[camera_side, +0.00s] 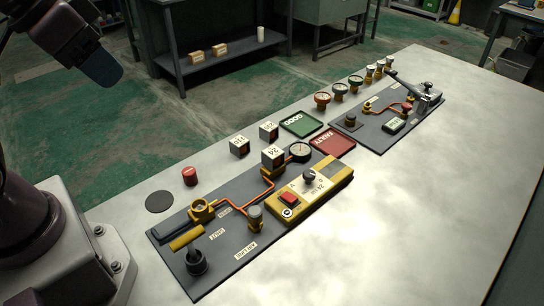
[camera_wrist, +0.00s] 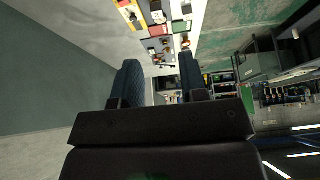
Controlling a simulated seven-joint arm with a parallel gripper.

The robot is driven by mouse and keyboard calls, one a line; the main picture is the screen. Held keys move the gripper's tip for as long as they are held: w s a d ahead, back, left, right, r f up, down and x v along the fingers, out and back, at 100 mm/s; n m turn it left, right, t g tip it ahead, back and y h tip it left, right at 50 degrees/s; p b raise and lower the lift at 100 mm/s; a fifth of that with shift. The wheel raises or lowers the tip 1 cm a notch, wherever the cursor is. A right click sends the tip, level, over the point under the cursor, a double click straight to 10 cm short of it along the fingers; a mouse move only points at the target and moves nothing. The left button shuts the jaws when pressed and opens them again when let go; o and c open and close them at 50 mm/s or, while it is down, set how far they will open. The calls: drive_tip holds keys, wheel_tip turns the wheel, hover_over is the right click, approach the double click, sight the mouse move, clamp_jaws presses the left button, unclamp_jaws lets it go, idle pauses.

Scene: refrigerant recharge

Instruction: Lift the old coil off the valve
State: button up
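The old coil (camera_side: 273,154), a dark cube with a white top marked 24, sits on the yellow valve (camera_side: 272,171) on the grey board. The valve joins the orange pipe, and the coil hides its upper part. My gripper (camera_wrist: 159,62) has its two dark fingers spread apart with nothing held between them. In the side view a blue-grey finger (camera_side: 103,70) shows at the upper left, high and well away from the coil.
Two similar cubes, one (camera_side: 239,146) and another (camera_side: 268,130), stand behind the board. A round gauge (camera_side: 300,151) stands close right of the coil. The yellow meter box (camera_side: 311,190) lies in front. Green (camera_side: 301,124) and red (camera_side: 333,145) trays lie behind. The front right bench is clear.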

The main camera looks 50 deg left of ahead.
drive_tip(key=o, duration=0.5)
drive_tip(key=shift+o, duration=0.2)
drive_tip(key=n+g, duration=0.6)
drive_tip(key=n, duration=1.2)
hover_over(273, 151)
drive_tip(key=f, duration=2.4)
drive_tip(key=shift+s+a+f, duration=0.35)
drive_tip(key=shift+f, duration=0.05)
drive_tip(key=shift+w+d+f, duration=0.1)
drive_tip(key=shift+d+f, duration=0.05)
drive_tip(key=shift+f, duration=0.75)
drive_tip(key=shift+w+d+f, duration=0.1)
drive_tip(key=shift+f, duration=0.75)
drive_tip(key=shift+w+d+f, duration=0.1)
drive_tip(key=shift+d+f, duration=0.05)
drive_tip(key=shift+f, duration=0.75)
